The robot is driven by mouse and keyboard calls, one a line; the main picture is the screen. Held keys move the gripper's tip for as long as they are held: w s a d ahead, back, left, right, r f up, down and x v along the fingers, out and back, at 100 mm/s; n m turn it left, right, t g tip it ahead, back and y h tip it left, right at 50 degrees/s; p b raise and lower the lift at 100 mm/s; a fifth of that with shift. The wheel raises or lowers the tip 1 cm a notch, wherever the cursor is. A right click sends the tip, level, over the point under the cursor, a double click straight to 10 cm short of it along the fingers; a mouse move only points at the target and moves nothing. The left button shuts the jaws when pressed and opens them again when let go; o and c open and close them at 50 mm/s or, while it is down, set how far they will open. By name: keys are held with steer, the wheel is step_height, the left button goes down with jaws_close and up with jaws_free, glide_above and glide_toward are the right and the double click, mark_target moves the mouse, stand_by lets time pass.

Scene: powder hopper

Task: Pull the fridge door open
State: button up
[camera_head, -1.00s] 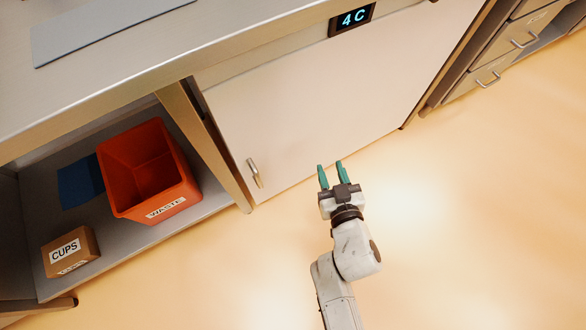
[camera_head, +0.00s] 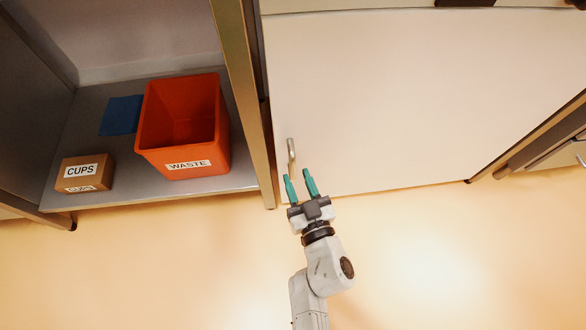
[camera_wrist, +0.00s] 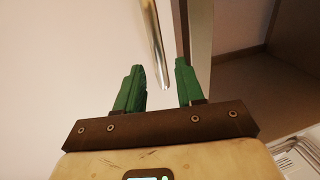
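The fridge door (camera_head: 400,90) is a large white panel under the counter, and it is closed. Its handle (camera_head: 291,156) is a short upright metal bar near the door's left edge. My gripper (camera_head: 300,183) is open, its two green fingers pointing toward the door just below the handle. In the wrist view the handle (camera_wrist: 155,45) hangs in front of the open gripper (camera_wrist: 160,78), its lower end between the lines of the fingers. I cannot tell whether the handle lies between the fingertips in depth; nothing is gripped.
Left of the door is a metal post (camera_head: 245,110) and an open shelf (camera_head: 110,192) with an orange waste bin (camera_head: 185,165), a brown cups box (camera_head: 86,173) and a blue sheet (camera_head: 122,115). A cabinet (camera_head: 560,155) stands at right. The floor (camera_head: 430,250) in front is clear.

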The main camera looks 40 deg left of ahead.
mark_target(293, 169)
steer(key=shift+b+x, duration=1.05)
steer(key=shift+x, duration=1.3)
jaws_close()
